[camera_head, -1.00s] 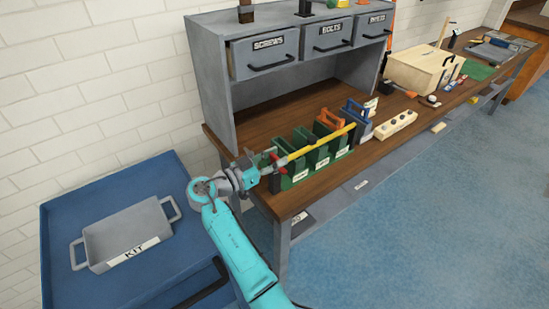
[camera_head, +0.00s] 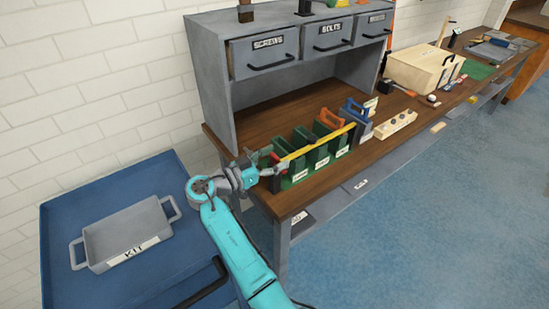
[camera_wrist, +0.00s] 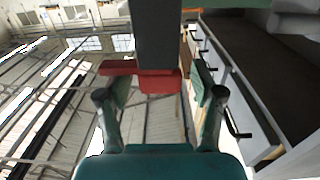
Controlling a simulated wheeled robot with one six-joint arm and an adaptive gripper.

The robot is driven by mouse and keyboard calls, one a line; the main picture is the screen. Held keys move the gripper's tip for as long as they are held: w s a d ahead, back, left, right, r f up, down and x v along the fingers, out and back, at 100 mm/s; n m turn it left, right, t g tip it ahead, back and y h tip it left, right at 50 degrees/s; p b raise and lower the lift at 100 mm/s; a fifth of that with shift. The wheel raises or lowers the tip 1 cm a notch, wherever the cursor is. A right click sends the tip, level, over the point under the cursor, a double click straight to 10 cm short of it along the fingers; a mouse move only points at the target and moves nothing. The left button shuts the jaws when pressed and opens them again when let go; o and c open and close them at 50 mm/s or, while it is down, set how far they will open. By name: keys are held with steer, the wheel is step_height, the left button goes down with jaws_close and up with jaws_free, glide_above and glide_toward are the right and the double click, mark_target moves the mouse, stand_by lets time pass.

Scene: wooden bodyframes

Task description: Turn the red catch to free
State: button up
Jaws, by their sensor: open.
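In the wrist view a red catch (camera_wrist: 148,80) crosses the front of a dark grey upright bar (camera_wrist: 155,35). It lies between the two spread fingers of my gripper (camera_wrist: 162,92). The catch's left arm reaches over the left finger's tip; I cannot tell whether they touch. The right finger stands apart from it. In the head view my gripper (camera_head: 270,171) is at the left end of the green bin rack (camera_head: 300,177), where a small red part shows. My gripper is open. Which way the catch is set is not clear.
A yellow bar (camera_head: 318,141) runs along the green bins. The grey drawer cabinet (camera_head: 215,85) stands behind on the wooden bench (camera_head: 320,191). A grey kit tray (camera_head: 125,236) sits on the blue cart (camera_head: 60,270) at left. The floor (camera_head: 440,220) at right is clear.

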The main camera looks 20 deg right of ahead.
steer(key=v, duration=1.2)
